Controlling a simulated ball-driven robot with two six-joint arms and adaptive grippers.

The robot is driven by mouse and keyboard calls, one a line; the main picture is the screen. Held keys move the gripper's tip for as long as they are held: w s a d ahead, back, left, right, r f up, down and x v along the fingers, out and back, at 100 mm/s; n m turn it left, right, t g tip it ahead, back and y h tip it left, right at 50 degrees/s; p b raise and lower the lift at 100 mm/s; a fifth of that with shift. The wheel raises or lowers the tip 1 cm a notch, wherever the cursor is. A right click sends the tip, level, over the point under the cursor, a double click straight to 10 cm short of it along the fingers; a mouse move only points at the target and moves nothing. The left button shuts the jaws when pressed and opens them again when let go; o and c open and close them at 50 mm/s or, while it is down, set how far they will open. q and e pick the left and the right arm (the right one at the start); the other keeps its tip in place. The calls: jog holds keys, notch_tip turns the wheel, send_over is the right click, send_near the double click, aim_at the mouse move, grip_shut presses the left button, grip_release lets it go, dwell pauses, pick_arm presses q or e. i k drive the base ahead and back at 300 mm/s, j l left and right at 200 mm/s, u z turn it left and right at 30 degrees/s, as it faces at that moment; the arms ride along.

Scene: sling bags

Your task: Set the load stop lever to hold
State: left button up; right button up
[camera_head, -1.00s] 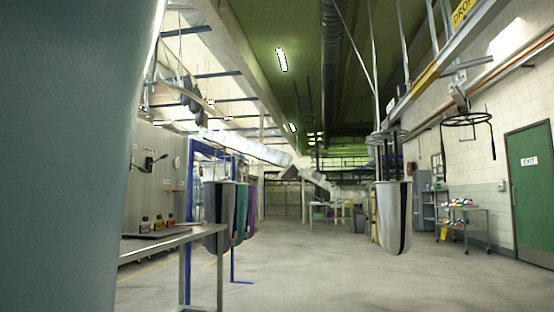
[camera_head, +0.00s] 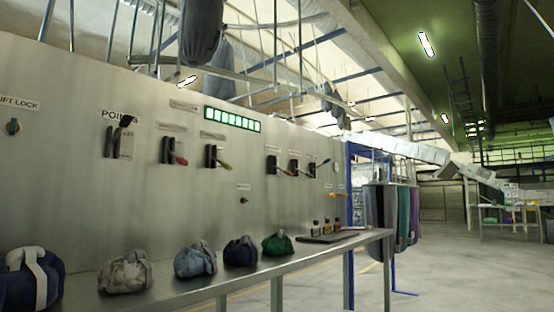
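A tall metal control panel (camera_head: 100,190) fills the left half of the view. It carries several levers, and most labels are too small to read. A black lever (camera_head: 124,130) sits under a label that seems to read "POINT". Neither of my grippers is in view.
A metal bench (camera_head: 240,284) runs along the panel, bearing several cloth bundles, including a green one (camera_head: 278,243). Hanging bags (camera_head: 376,210) stand beyond its far end, near a blue post (camera_head: 349,190). The floor (camera_head: 450,265) right of the bench is clear.

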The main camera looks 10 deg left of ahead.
aim_at(226, 165)
jog(key=u, duration=0.7)
jog(key=i+l+u, duration=0.2)
jog(key=i, duration=0.3)
jog(key=i+l+u, duration=0.2)
jog(key=i, duration=0.35)
jog(key=i+l+u, duration=0.2)
jog(key=i+l, duration=0.15)
jog(key=i, duration=0.1)
